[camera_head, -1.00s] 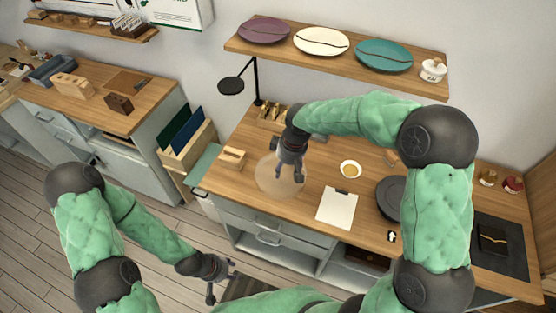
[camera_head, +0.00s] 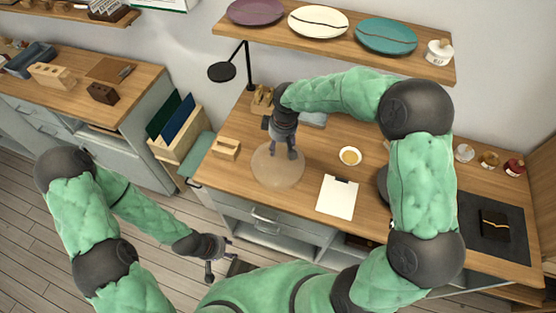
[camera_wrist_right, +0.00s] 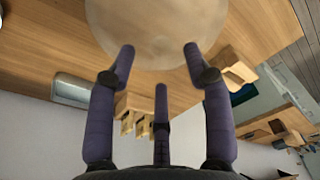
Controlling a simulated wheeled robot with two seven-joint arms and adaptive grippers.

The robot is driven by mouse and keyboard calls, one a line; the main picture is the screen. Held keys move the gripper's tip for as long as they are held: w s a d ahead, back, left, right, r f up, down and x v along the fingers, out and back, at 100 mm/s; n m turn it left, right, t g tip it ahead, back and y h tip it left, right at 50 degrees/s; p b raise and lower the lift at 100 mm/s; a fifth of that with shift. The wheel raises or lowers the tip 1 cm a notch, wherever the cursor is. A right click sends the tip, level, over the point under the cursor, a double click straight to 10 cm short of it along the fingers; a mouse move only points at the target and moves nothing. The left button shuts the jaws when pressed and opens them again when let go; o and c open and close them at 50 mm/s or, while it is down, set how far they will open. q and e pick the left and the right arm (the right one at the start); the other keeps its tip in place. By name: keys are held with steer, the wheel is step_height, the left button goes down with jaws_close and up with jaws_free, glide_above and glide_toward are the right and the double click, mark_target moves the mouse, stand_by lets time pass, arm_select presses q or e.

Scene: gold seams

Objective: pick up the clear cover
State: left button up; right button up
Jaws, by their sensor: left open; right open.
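The clear cover (camera_head: 277,172) is a pale, see-through round shape on the wooden workbench, left of the clipboard. It also shows in the right wrist view (camera_wrist_right: 155,25) just past the fingertips. My right gripper (camera_head: 285,152) is open and empty at the cover's far edge; in the right wrist view its fingers (camera_wrist_right: 160,58) are spread. I cannot tell whether they touch the cover. My left gripper (camera_head: 208,272) is open and empty, low in front of the bench and away from the cover.
A white bowl with yellow contents (camera_head: 350,157) and a clipboard (camera_head: 338,197) lie right of the cover. A wooden block holder (camera_head: 226,148) is left of it. A black lamp (camera_head: 222,71) and a plate shelf (camera_head: 340,42) stand behind.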

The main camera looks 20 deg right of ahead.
mark_target(278, 152)
steer(key=f, duration=0.4)
steer(key=shift+w+a+b, duration=0.15)
steer(key=shift+a+b, duration=0.05)
steer(key=shift+b, duration=0.1)
jaws_close()
